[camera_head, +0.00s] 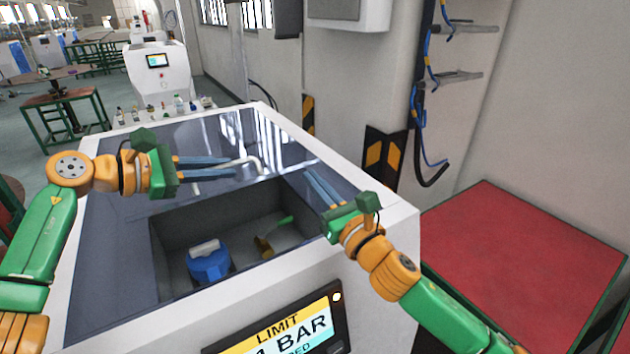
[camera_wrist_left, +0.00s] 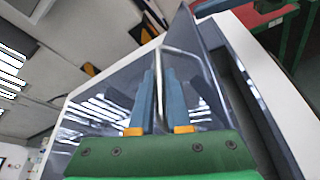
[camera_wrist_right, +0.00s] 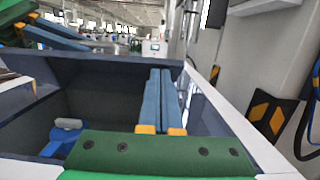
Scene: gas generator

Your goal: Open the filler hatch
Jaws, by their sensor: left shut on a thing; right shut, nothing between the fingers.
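The filler hatch (camera_head: 225,140) is a dark glossy panel on top of the white machine, with a rectangular opening in front of it. Its panel edge also shows in the left wrist view (camera_wrist_left: 207,60). My left gripper (camera_head: 232,168) is shut on the thin pale bent handle (camera_head: 257,163) at the hatch; the handle runs between its blue fingers (camera_wrist_left: 160,95). My right gripper (camera_head: 312,182) is shut and empty at the right side of the opening; its fingers lie together in the right wrist view (camera_wrist_right: 160,95). The exact tilt of the hatch is hard to tell.
A display (camera_head: 290,330) is on the front. A red-topped table (camera_head: 520,260) stands right; a wall is behind it.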

